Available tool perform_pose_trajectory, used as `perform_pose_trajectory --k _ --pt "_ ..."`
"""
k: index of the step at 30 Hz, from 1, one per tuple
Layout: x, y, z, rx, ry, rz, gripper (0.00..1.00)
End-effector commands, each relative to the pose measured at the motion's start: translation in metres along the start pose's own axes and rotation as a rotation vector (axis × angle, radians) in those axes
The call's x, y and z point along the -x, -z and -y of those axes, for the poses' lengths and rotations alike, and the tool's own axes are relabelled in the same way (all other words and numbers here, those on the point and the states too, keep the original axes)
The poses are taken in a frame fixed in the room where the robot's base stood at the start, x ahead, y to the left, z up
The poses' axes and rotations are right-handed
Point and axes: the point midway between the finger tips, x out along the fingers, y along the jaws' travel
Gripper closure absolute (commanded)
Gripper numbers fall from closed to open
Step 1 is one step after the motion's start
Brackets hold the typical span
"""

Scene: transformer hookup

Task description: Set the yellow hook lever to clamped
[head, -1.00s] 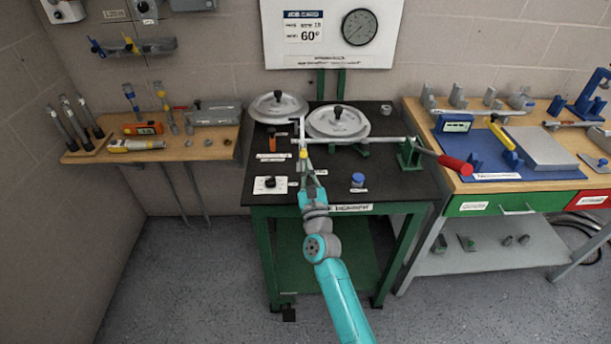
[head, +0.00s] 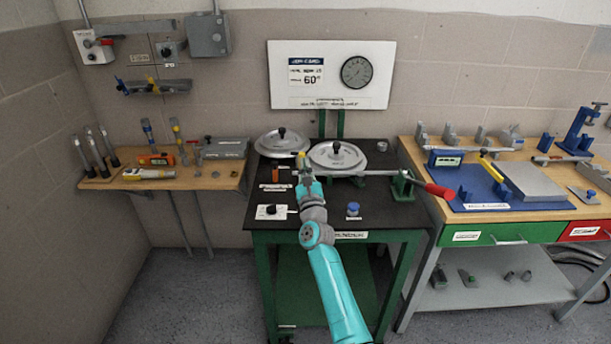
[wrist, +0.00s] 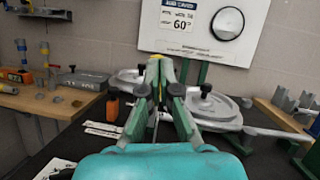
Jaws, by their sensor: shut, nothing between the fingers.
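The yellow hook lever (head: 301,155) shows as a small yellow tip above the left end of the grey bar on the black bench top (head: 375,215). My gripper (head: 303,174) reaches over the bench from the front, close to the lever. In the wrist view my gripper (wrist: 160,66) has its fingertips drawn together and is shut, holding nothing. Yellow parts of the lever (wrist: 157,62) show at and behind the fingertips, and the fingers hide most of it. I cannot tell whether they touch it, or which position the lever is in.
Two round metal lids (head: 336,156) with black knobs lie at the back of the bench. A bar with a red handle (head: 440,191) runs to the right. A blue knob (head: 353,208) and a black knob (head: 270,210) stand nearer the front. A gauge panel (head: 331,76) is behind.

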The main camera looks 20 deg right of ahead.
Motion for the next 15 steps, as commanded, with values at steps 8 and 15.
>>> perform_pose_trajectory --k 8,15 --pt "-0.012 -0.002 0.002 -0.001 0.000 0.000 1.00" --pt "-0.016 -0.003 0.003 0.001 0.000 0.000 1.00"
